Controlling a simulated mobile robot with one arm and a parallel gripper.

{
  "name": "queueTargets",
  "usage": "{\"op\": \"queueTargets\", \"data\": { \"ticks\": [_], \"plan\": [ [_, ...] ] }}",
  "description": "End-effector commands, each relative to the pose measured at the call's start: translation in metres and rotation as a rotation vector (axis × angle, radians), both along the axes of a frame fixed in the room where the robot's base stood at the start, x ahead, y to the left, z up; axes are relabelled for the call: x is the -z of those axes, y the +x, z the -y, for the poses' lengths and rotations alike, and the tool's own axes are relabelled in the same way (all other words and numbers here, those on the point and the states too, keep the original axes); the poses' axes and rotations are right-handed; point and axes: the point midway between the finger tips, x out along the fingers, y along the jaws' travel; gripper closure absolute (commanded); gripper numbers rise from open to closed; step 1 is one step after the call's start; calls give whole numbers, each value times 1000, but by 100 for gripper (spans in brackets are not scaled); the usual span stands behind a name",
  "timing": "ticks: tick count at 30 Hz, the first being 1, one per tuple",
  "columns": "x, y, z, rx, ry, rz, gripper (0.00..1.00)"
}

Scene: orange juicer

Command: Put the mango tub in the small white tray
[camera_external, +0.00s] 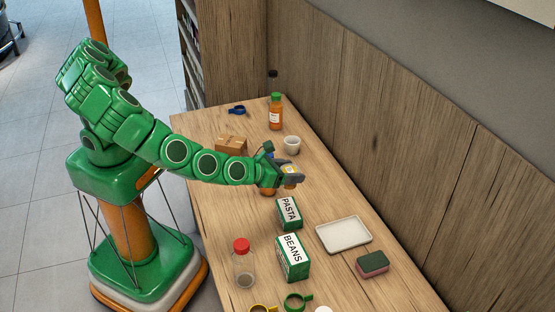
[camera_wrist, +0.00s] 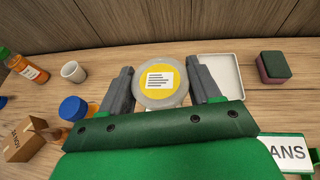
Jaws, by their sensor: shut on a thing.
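The mango tub (camera_wrist: 152,95) is round, with a pale rim and a yellow lid bearing a white printed label. My gripper (camera_wrist: 161,76) is shut on it, with one grey finger on each side in the wrist view. In the external view my gripper (camera_external: 289,177) is over the middle of the table, and the tub is mostly hidden there. The small white tray (camera_external: 343,235) lies on the table, nearer the camera and to the right of my gripper. It looks empty, and it also shows in the wrist view (camera_wrist: 228,72), right of the tub and partly behind a finger.
A red-capped jar (camera_external: 243,264), white cup (camera_external: 292,144), orange bottle (camera_external: 275,113), carton (camera_external: 231,144) and blue-lidded jar (camera_wrist: 73,108) also stand about. A wall backs the table.

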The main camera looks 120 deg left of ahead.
Motion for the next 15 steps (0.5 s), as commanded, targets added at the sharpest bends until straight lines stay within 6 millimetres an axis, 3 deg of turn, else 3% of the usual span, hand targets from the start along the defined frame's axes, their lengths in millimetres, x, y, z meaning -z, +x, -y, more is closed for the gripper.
{"op": "queueTargets", "data": {
  "ticks": [15],
  "plan": [
    [30, 64, -8, -3, -3, 0, 68]
  ]
}}
